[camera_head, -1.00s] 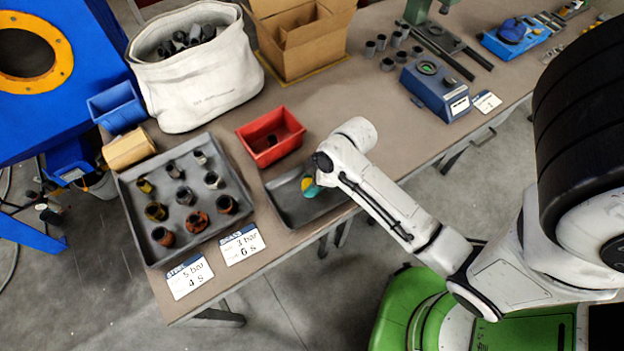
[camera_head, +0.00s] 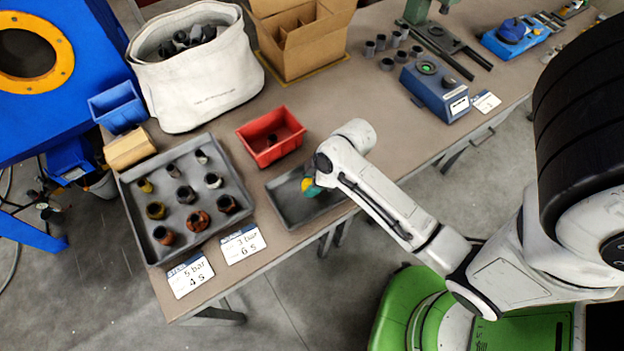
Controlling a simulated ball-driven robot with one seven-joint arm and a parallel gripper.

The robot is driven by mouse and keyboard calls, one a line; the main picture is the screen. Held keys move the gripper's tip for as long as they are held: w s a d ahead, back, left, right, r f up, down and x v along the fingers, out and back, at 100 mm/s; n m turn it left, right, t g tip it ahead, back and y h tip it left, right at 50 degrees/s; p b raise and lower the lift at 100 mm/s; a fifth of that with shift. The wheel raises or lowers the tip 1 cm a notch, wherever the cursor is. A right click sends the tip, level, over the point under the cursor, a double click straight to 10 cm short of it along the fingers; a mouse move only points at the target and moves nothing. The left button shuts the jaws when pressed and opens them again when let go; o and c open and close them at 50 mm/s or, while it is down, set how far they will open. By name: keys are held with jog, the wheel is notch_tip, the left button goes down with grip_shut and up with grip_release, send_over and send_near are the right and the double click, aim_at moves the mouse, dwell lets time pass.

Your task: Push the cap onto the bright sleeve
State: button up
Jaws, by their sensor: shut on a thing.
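My gripper (camera_head: 309,187) is at the small grey tray (camera_head: 290,221), low over its middle. It is mostly hidden behind my white wrist. A small yellow and teal patch shows at its tip; I cannot tell whether this is the cap or part of the gripper. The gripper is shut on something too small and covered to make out. The large grey tray (camera_head: 186,247) holds several sleeves in rows, some dark, some rusty or brassy. I cannot tell which sleeve is the bright one.
A red bin (camera_head: 270,148) with a dark piece inside stands just behind the small tray. Two label cards (camera_head: 242,244) lie along the front edge. A white sack (camera_head: 205,95), a cardboard box (camera_head: 300,45) and a blue device (camera_head: 435,92) stand farther back. Bare table lies right of the red bin.

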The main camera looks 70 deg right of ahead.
dwell(0.4)
jog(key=o, duration=1.6)
jog(key=shift+r+p, duration=1.4)
jog(key=shift+r, duration=1.05)
jog(key=shift+m+g+h, duration=0.3)
jog(key=shift+m+g, duration=0.5)
jog(key=a+b, duration=0.1)
jog(key=s+a+f+b, duration=0.1)
jog(key=a, duration=0.1)
jog(key=s+a+b, duration=0.1)
jog(key=shift+s+a+f, duration=0.2)
jog(key=shift+s+f, duration=0.05)
jog(key=shift+f, duration=0.05)
jog(key=s+a+m+b, duration=0.1)
jog(key=s+a+m+g+h+b, duration=0.1)
jog(key=s+a, duration=0.1)
jog(key=s+a+r+m+b, duration=0.1)
jog(key=a, duration=0.1)
jog(key=shift+s+a+m+g, duration=0.15)
jog(key=shift+a+m+g, duration=0.15)
jog(key=shift+g, duration=0.1)
